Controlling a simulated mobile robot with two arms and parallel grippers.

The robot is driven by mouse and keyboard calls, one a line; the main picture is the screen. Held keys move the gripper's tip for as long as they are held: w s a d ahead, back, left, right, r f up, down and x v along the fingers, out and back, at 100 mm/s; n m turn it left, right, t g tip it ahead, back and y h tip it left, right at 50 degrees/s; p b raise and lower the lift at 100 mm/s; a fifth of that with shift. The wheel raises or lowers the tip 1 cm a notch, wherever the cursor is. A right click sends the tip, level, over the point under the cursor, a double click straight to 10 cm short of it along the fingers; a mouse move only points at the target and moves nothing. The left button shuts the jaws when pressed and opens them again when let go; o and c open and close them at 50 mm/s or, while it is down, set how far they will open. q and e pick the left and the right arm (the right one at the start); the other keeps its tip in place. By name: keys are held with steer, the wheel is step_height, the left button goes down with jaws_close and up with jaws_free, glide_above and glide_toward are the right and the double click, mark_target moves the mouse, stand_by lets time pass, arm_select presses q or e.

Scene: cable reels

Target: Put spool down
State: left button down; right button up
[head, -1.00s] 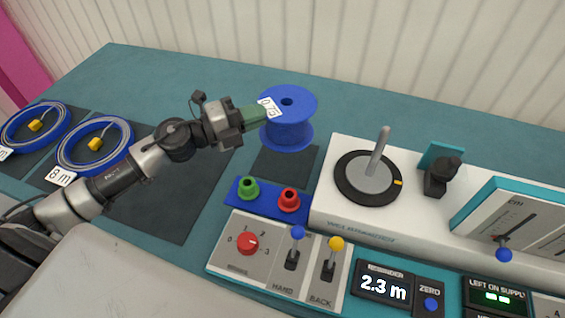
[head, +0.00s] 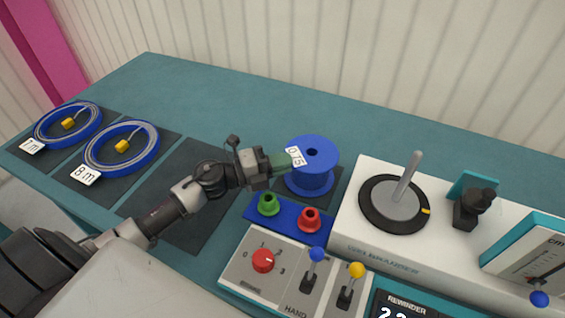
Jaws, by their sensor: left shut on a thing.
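The blue spool (head: 312,168) is upright at the back of the teal bench, with a white tag reading 0.75 at its upper left. It stands over or on a small dark mat (head: 325,196); I cannot tell whether its base touches. My left gripper (head: 282,163) reaches in from the left and is shut on the spool at its tag side. The fingertips are partly hidden by the tag. My right gripper is not in view.
Two blue cable coils tagged 7 m (head: 68,125) and 8 m (head: 121,149) lie on dark mats at left.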

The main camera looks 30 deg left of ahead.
arm_select(q)
steer(key=shift+r, duration=0.1)
steer(key=c, duration=1.3)
jaws_free()
steer(key=shift+f, duration=0.2)
steer(key=shift+o, duration=0.2)
steer(key=shift+r, duration=0.2)
steer(key=shift+s+a+f, duration=0.2)
steer(key=shift+s+a, duration=0.05)
steer(key=shift+s, duration=0.05)
steer(key=b+v, duration=0.2)
steer(key=v, duration=0.9)
steer(key=shift+s+a+r, duration=0.1)
steer(key=shift+s, duration=0.05)
